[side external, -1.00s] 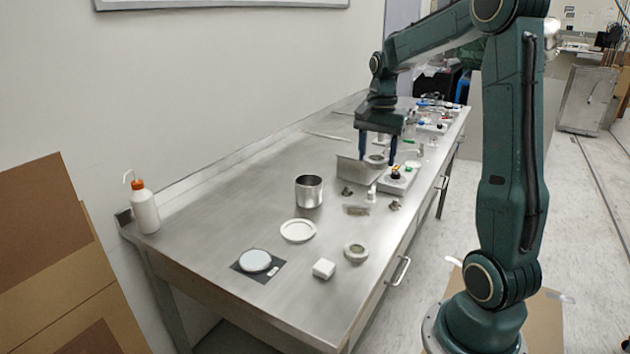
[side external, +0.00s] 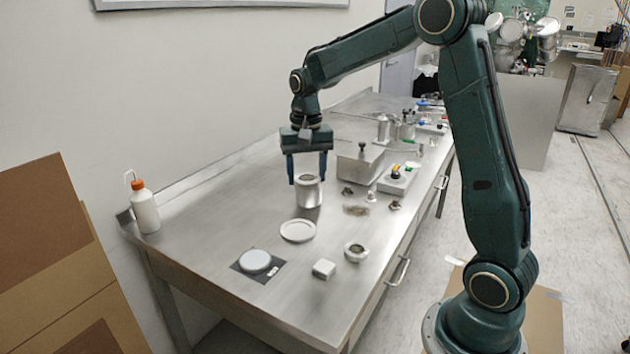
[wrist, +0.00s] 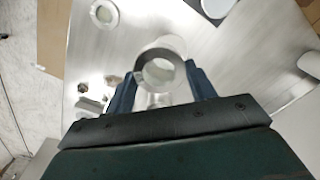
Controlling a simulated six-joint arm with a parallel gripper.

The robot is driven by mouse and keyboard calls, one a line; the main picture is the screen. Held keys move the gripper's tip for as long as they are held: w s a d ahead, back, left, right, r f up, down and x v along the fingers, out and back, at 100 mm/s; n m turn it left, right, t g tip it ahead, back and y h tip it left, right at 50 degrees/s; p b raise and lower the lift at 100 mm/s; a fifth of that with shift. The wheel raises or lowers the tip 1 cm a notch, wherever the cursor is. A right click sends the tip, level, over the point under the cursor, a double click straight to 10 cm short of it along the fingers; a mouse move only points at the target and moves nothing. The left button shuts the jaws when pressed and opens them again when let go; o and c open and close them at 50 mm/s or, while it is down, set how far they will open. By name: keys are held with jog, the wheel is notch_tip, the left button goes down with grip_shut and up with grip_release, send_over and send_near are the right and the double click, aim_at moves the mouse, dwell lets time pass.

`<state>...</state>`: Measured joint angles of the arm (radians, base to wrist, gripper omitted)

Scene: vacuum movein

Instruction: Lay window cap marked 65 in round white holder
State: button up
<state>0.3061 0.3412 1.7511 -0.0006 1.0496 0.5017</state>
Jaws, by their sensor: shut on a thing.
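My gripper (side external: 308,180) hangs over the far-middle part of the table, fingers pointing down. It is shut on a grey ring-shaped window cap (wrist: 160,72), seen between the fingers in the wrist view. No number can be read on it. In the side view the cap is at the level of the fingertips, just above or at the mouth of a steel cup (side external: 309,196); I cannot tell whether they touch. The round white holder (side external: 298,230), a shallow dish, lies flat and empty on the table, nearer the camera than the cup.
A wash bottle (side external: 146,208) stands at the wall side. A metal box (side external: 360,166) and small parts stand beyond. The table left of the holder is clear.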

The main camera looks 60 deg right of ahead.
jog(key=w+a+f+n, duration=0.1)
jog(key=w+a+n, duration=0.1)
jog(key=a, duration=0.4)
jog(key=w+a+f+n, duration=0.1)
jog(key=w+a+n, duration=0.2)
jog(key=a, duration=0.4)
jog(key=shift+f+n, duration=0.3)
jog(key=shift+n, duration=0.1)
jog(key=shift+w, duration=0.1)
notch_tip(320, 180, up, 7)
jog(key=n, duration=0.3)
send_over(297, 230)
notch_tip(297, 230, down, 15)
jog(key=shift+a+f, duration=0.1)
jog(key=shift+f, duration=0.1)
jog(key=shift+f, duration=0.1)
jog(key=shift+f, duration=2.05)
jog(key=shift+f, duration=0.6)
